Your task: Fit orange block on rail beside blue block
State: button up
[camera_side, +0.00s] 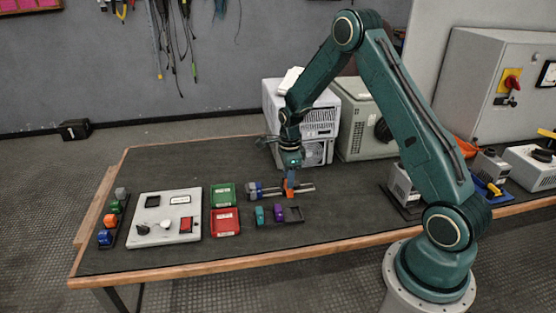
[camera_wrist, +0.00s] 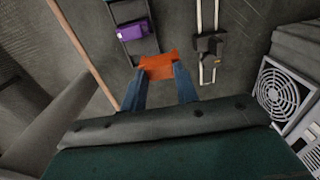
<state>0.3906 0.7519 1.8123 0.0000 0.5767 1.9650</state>
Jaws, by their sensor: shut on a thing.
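My gripper (camera_side: 290,179) is shut on the orange block (camera_side: 289,188), seen in the side view. In the wrist view the orange block (camera_wrist: 158,66) sits between the two blue fingertips (camera_wrist: 160,79). The rail (camera_side: 304,188) lies on the table, with a blue-grey block (camera_side: 254,190) at its left end. In the wrist view the rail (camera_wrist: 199,18) is to the right of the orange block and apart from it in the picture, with a dark block (camera_wrist: 209,45) on it. The height of the orange block above the table is hard to tell.
A black rack (camera_side: 296,220) holding a teal block (camera_side: 260,215) and a purple block (camera_side: 279,213) lies in front of the rail. Green (camera_side: 222,194) and red (camera_side: 225,222) trays and a switch panel (camera_side: 165,218) stand left. Grey cabinets (camera_side: 318,120) stand behind.

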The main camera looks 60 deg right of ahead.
jog(key=w+d, duration=0.2)
jog(key=w, duration=0.8)
jog(key=shift+w+d, duration=0.2)
jog(key=shift+w, duration=0.2)
jog(key=shift+r, duration=0.1)
jog(key=shift+f, duration=2.65)
jog(key=shift+f, duration=1.1)
dwell(0.6)
jog(key=o, duration=1)
jog(key=shift+r, duration=0.1)
jog(key=shift+r, duration=3.9)
